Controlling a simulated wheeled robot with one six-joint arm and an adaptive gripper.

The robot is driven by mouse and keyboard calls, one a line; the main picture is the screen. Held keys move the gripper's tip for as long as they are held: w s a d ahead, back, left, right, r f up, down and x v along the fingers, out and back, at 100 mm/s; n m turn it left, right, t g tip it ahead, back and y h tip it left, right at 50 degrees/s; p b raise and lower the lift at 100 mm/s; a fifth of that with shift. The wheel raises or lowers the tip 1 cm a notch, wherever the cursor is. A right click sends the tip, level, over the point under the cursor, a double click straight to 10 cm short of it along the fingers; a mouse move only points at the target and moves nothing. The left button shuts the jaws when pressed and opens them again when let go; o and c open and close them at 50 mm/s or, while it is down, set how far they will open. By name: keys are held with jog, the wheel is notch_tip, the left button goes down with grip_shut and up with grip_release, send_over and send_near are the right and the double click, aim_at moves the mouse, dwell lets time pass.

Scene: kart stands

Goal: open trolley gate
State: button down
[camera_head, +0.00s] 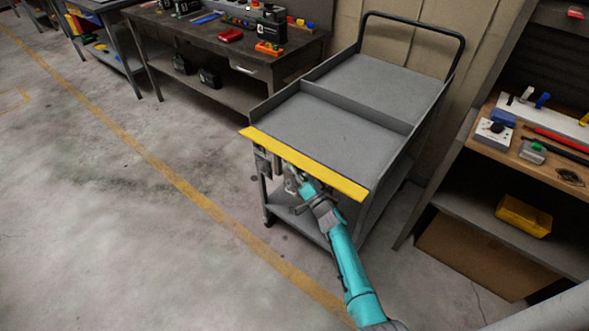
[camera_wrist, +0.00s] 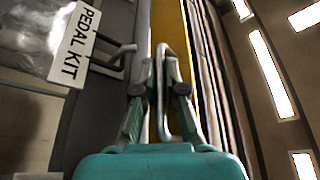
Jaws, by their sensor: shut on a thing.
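The grey two-level trolley (camera_head: 335,130) stands in the middle of the head view, with its black push handle at the far end. The yellow gate (camera_head: 310,166) runs along the near edge of its empty top tray. I cannot tell how far the gate is tilted. My gripper (camera_head: 293,182) is at the gate's near face, below its yellow edge. In the wrist view my gripper (camera_wrist: 162,88) is shut on a thin metal loop handle (camera_wrist: 171,48), in front of the yellow gate (camera_wrist: 170,22). The exact contact is partly hidden by the fingers.
A white PEDAL KIT label (camera_wrist: 77,45) is beside the gripper. A dark workbench (camera_head: 225,38) with tools stands behind left. A wooden-topped bench (camera_head: 490,145) with a yellow bin (camera_head: 524,215) below stands close at right. The floor at left (camera_head: 90,190) is clear.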

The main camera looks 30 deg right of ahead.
jog(key=c, duration=1.5)
grip_release()
jog(key=v, duration=1.2)
jog(key=shift+f, duration=0.1)
jog(key=shift+c, duration=0.2)
